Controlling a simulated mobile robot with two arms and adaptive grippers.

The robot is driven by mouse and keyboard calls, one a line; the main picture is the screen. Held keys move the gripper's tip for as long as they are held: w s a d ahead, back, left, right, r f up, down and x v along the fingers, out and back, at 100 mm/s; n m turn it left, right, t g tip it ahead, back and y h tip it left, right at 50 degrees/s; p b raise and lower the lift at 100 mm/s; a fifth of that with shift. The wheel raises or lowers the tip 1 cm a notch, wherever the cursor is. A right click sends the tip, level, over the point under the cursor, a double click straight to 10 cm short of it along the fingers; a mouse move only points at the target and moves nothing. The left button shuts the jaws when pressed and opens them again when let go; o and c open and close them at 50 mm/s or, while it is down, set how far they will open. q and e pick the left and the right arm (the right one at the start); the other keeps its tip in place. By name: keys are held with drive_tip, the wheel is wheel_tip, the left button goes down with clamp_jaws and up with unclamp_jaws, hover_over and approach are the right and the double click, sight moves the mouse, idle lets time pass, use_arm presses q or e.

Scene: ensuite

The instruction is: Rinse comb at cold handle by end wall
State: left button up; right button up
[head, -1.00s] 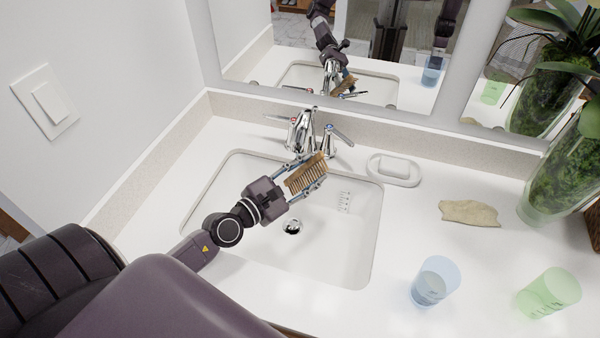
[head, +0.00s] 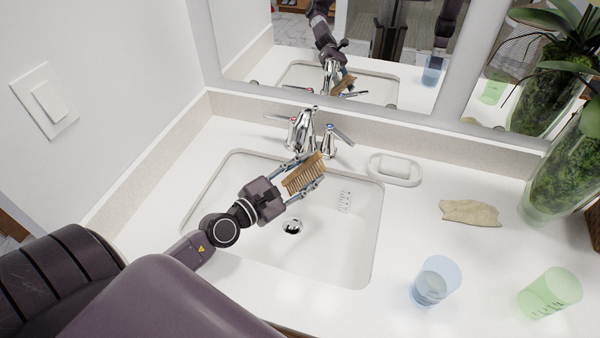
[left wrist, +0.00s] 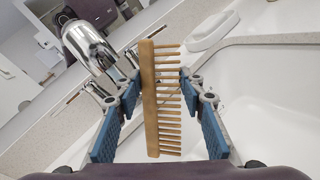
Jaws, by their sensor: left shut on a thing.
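A wooden comb (head: 303,176) is in my left gripper (head: 314,172), which is shut on it over the back of the sink basin (head: 335,245), close in front of the tap. In the left wrist view the comb (left wrist: 151,100) stands upright between the blue finger pads, teeth to the right. The chrome tap spout (head: 301,130) is just behind and above the comb. A handle with a blue mark (head: 329,140) is at the spout's right. A handle with a red mark (head: 281,118) is at its left, nearer the left wall. No water stream shows. My right gripper is not in view.
A soap dish (head: 394,170) with soap sits right of the tap. A beige cloth-like piece (head: 469,212), a blue cup (head: 435,281), a green cup (head: 549,294) and a glass vase (head: 558,185) stand right. A wall with a switch (head: 46,102) is left; a mirror (head: 400,60) is behind.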

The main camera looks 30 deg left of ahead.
use_arm(q)
drive_tip(key=shift+w+d, duration=0.25)
drive_tip(key=shift+s+d+r+p, duration=0.1)
drive_tip(key=shift+s+d+p, duration=0.5)
drive_tip(key=shift+s+d, duration=0.15)
drive_tip(key=shift+s+d+p, duration=0.8)
drive_tip(key=shift+s+d, duration=1.15)
drive_tip(key=shift+d, duration=0.25)
